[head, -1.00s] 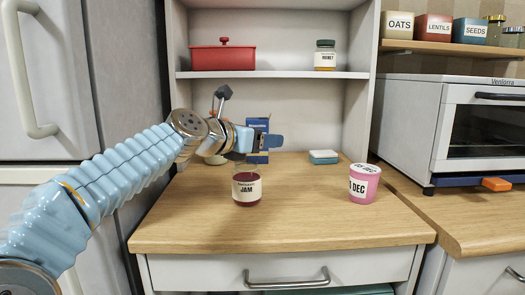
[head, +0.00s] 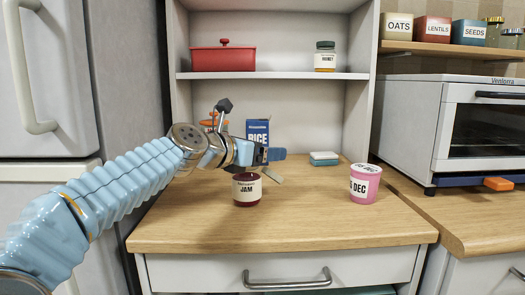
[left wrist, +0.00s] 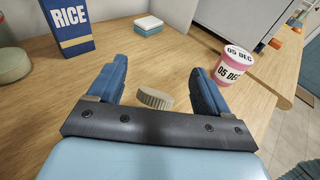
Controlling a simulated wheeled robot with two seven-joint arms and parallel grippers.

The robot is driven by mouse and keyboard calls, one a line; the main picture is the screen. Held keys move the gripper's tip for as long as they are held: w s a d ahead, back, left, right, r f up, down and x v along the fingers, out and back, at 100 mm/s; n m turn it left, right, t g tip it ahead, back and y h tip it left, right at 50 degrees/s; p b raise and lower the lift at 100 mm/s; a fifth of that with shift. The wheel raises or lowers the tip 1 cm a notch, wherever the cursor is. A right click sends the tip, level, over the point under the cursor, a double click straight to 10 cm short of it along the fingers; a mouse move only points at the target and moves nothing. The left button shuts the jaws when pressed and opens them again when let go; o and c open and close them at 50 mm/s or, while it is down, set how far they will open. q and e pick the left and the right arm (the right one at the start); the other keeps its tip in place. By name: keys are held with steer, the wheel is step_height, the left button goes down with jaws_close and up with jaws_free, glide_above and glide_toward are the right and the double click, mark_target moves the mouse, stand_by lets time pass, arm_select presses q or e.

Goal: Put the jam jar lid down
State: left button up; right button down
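The jam jar (head: 247,190), dark red with a white JAM label, stands upright and lidless on the wooden counter. My left gripper (head: 274,155) is just above and behind it, and in the left wrist view (left wrist: 156,85) its two blue fingers are spread wide. The beige ribbed lid (left wrist: 155,98) shows between the fingers, apart from both and tilted. A thin greyish strip below the gripper in the head view looks like this lid (head: 272,175) seen nearly edge-on. I cannot tell whether it touches the counter. My right gripper is out of view.
A blue RICE box (head: 257,130) stands behind the gripper. A blue-and-white container (head: 324,158) lies at the back, and a pink tub (head: 364,184) stands at the right. A pale green round thing (left wrist: 10,62) is at the left. The front of the counter (head: 300,225) is clear.

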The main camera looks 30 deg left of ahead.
arm_select(q)
steer(key=shift+o, duration=0.3)
steer(key=r+v, duration=0.1)
steer(key=v, duration=1.1)
steer(key=shift+r, duration=0.2)
